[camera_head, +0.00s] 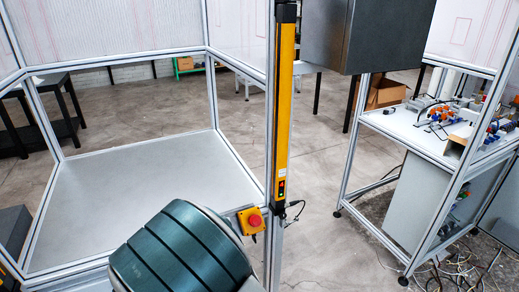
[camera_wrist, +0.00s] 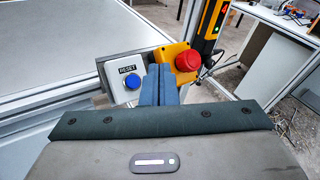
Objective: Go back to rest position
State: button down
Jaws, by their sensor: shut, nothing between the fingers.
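My gripper (camera_wrist: 159,86) shows in the wrist view with its two blue-grey fingers together and nothing between them. Its fingertips appear in front of the gap between a grey box with a blue RESET button (camera_wrist: 132,81) on the left and a yellow box with a red emergency stop button (camera_wrist: 187,60) on the right. I cannot tell whether they touch either box. In the head view a dark green rounded part of my arm (camera_head: 180,250) fills the bottom centre and hides the gripper and the reset box. The emergency stop (camera_head: 254,221) shows just right of it.
The yellow light curtain post (camera_head: 285,110) stands upright beside the emergency stop, with a red and a green light lit. An aluminium-framed cell with a grey plate (camera_head: 150,185) lies to the left. A framed workbench (camera_head: 420,125) stands right, with cables on the floor (camera_head: 450,270).

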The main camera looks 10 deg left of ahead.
jog(key=s+d+r+m+g+h+b, duration=0.1)
jog(key=d+r+m+g+h, duration=0.15)
jog(key=d+m, duration=0.55)
jog(key=s+d+r+m+g+h, duration=0.1)
jog(key=d+m+g+h, duration=0.3)
jog(key=d, duration=0.5)
jog(key=s+d+r+m+g+h+b, duration=0.1)
jog(key=s+d+m+g+h, duration=0.15)
jog(key=d+m, duration=0.6)
jog(key=s+d+r+m+g+y+b, duration=0.1)
jog(key=s+r+m+y, duration=0.1)
jog(key=s+m+y, duration=0.2)
jog(key=s+d+r+m+g+y, duration=0.2)
jog(key=s+m+y, duration=0.3)
jog(key=s+m, duration=0.4)
jog(key=shift+d+r+m+y+b, duration=0.35)
jog(key=shift+r+m, duration=0.2)
jog(key=shift+m, duration=1.7)
